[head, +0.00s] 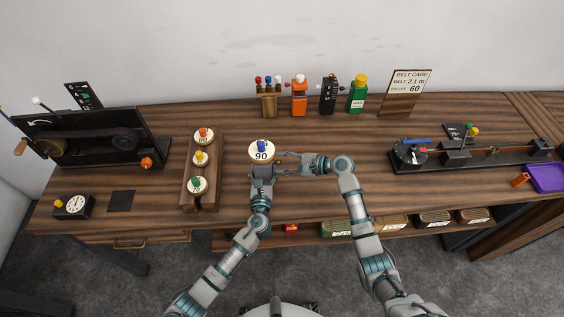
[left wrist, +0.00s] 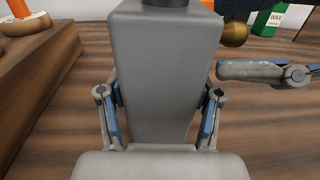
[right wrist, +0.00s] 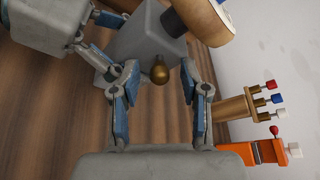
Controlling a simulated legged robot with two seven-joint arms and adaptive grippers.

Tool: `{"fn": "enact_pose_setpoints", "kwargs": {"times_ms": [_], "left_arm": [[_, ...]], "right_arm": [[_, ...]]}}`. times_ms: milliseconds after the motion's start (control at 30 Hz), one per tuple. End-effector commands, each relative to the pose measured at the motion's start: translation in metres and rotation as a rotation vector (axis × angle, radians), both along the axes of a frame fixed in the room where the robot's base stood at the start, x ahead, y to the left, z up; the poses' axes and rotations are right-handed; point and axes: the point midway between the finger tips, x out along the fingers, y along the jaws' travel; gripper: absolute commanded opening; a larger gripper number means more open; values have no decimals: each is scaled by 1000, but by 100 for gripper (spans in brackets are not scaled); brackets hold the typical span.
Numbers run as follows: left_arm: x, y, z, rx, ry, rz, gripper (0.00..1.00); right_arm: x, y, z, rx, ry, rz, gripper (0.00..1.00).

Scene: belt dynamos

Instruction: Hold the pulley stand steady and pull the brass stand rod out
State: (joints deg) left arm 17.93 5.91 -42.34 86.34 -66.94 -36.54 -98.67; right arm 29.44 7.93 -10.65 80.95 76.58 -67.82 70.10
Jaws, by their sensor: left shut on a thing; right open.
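The pulley stand is a grey tapered block (left wrist: 166,45) topped by a pale round pulley (head: 262,153) marked 90 with a blue knob. My left gripper (left wrist: 164,92) is shut on the block, one finger on each side, and the block stands on the bench. The brass stand rod shows as a round brass knob (right wrist: 160,74) at the block's side, also visible in the left wrist view (left wrist: 235,34). My right gripper (right wrist: 158,82) is open, its fingertips on either side of the knob with gaps showing. The rod's shaft is hidden in the block.
A wooden rack (head: 207,165) with several pulleys stands left of the stand. A black belt machine (head: 95,140) is at far left. Bottles and a peg holder (head: 268,103) line the back. A long dark rig (head: 455,155) is at right. Bench between stand and rig is clear.

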Motion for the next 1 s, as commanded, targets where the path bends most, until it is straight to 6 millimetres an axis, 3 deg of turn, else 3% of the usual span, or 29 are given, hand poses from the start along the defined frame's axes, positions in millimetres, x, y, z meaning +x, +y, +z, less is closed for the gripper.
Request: {"fn": "enact_pose_setpoints", "kwargs": {"times_ms": [67,233,467,700,933,967,1000], "left_arm": [[-1,0,-3,-1,5,1,0],[-1,0,-3,-2,5,1,0],[-1,0,-3,-1,5,1,0],[-1,1,-3,-2,5,1,0],[0,2,-3,-1,6,4,0],[0,2,-3,-1,6,4,0],[0,2,-3,-1,6,4,0]], "right_arm": [[0,0,0,0,0,0,43],[0,0,0,0,0,0,0],[0,-1,0,0,0,0,0],[-2,-25,0,-1,0,-1,0],[-1,-26,0,-1,0,-3,0],[-1,-26,0,-1,0,-3,23],[-1,-26,0,-1,0,-3,33]]}}
